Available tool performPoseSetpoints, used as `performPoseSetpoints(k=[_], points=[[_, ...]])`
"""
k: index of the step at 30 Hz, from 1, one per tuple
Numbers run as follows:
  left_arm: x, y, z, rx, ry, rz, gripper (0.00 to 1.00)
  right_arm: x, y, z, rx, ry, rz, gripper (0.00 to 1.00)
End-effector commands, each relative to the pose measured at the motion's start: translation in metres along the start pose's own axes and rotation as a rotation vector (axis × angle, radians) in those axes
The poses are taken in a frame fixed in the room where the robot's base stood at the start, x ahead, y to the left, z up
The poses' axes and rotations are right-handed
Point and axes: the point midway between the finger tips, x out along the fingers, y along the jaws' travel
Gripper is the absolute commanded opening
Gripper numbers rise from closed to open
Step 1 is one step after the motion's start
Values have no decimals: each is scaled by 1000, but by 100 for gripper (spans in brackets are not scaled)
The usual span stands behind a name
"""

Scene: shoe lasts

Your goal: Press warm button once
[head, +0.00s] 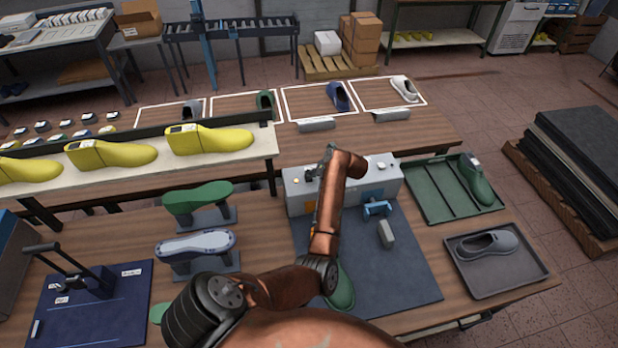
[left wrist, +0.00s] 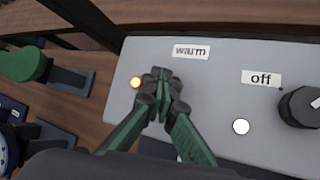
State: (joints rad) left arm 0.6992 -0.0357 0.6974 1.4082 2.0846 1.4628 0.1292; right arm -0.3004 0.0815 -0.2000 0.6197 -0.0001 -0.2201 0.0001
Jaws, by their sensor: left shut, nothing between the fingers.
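A grey control box (head: 296,200) stands at the back of the dark blue mat. In the left wrist view its top panel (left wrist: 215,85) carries a "warm" label (left wrist: 190,51), a glowing orange round light or button (left wrist: 135,83), an "off" label (left wrist: 261,78), a white round button (left wrist: 241,126) and a black knob (left wrist: 302,106). My left gripper (left wrist: 162,78) is shut and empty, its tips over the panel just right of the orange light and below-left of the "warm" label. Whatever lies under the tips is hidden; contact cannot be told. It also shows in the head view (head: 311,172).
A green tray (head: 428,205) with a green last (head: 476,180) and a dark tray (head: 500,283) with a grey shoe (head: 487,243) lie right. A blue clamp-like piece (head: 377,208) stands before the box. Yellow lasts (head: 208,140) line a shelf at left.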

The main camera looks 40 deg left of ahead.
Motion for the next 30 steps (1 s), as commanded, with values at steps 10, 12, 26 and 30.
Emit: performPoseSetpoints(k=[10, 12, 26, 30], points=[[-12, 8, 8, 0, 1, -1, 0, -12, -4, -3, 2, 2, -5, 46], [-11, 8, 8, 0, 1, -1, 0, -11, -4, -3, 2, 2, -5, 46], [-23, 16, 17, -2, 0, -1, 0, -22, -2, -4, 1, 2, -2, 46], [-33, 23, 24, -2, -1, -1, 0, -32, 1, -4, 0, 2, 0, 46]])
